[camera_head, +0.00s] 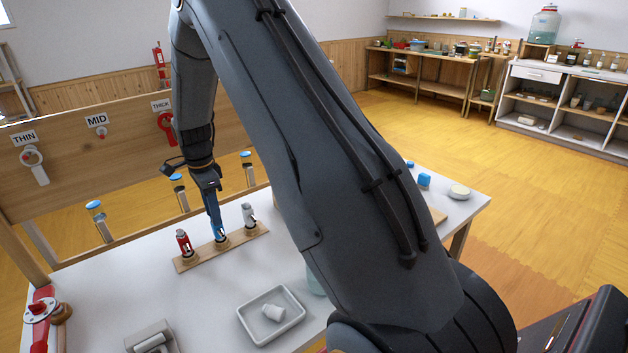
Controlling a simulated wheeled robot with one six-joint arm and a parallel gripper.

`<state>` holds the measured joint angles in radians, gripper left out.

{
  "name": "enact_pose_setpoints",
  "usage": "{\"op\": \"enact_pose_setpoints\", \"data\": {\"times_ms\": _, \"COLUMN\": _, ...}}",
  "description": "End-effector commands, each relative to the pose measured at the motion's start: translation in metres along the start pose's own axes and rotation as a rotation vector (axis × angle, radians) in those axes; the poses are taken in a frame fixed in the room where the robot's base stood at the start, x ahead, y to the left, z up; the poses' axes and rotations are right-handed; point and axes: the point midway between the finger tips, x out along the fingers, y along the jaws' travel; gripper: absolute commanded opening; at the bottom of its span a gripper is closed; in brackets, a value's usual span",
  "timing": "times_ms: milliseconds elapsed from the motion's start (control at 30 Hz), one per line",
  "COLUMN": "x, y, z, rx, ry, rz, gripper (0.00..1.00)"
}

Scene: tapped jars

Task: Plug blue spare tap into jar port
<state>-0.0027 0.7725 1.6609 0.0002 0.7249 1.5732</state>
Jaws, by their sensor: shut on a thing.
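The blue spare tap (217,226) stands upright at the middle place of a wooden rack (190,262) on the white table. My gripper (212,200) points down over it and is shut on it. I cannot tell whether the tap is still seated in the rack or slightly raised. A red tap (183,241) stands to its left and a white-grey tap (248,215) to its right. A pale, glassy thing (316,281), perhaps the jar, shows only in part beside my arm. Its port is not visible.
A grey tray (244,322) holding a white cup (273,313) lies at the table's front. A red-handled valve (42,307) is at the left. A board with THIN, MID and THICK signs (75,165) stands behind. My arm hides much of the table's right side.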

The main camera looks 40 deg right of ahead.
Motion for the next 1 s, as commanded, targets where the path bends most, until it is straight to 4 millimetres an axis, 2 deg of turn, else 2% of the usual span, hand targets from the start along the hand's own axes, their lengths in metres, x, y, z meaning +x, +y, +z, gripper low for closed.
{"op": "enact_pose_setpoints", "data": {"times_ms": 33, "x": 0.028, "y": 0.027, "z": 0.001, "rx": 0.0, "ry": 0.0, "rz": 0.071, "gripper": 0.0}}
{"op": "enact_pose_setpoints", "data": {"times_ms": 1000, "x": 0.013, "y": 0.023, "z": 0.0, "rx": 0.0, "ry": 0.0, "rz": 0.057, "gripper": 0.0}}
